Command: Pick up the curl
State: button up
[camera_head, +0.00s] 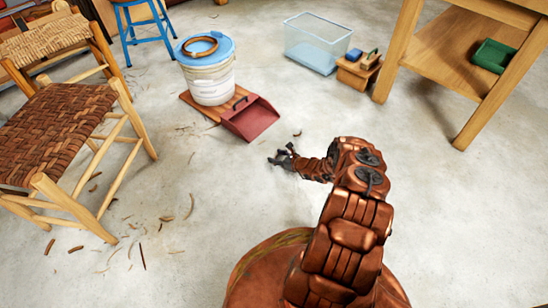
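Several brown bark curls lie scattered on the concrete floor. One small dark curl (297,134) lies just beyond my gripper, to the right of the dustpan. A longer curl (190,206) lies to the right of the chair, and another (143,257) lies nearer the front. I cannot tell which one is the task's curl. My gripper (279,154) is low over the floor at the middle of the view, pointing left. Its dark fingers look spread apart, with nothing visible between them. The small size hides finer detail.
A woven chair (68,125) stands at left. A red dustpan (250,118) lies beside a white bucket (209,78) with a blue lid and a ring on it. A clear bin (316,45), a small wooden box (357,72) and a wooden table (448,55) stand behind. The right floor is clear.

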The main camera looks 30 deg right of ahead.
jog(key=shift+c, duration=1.1)
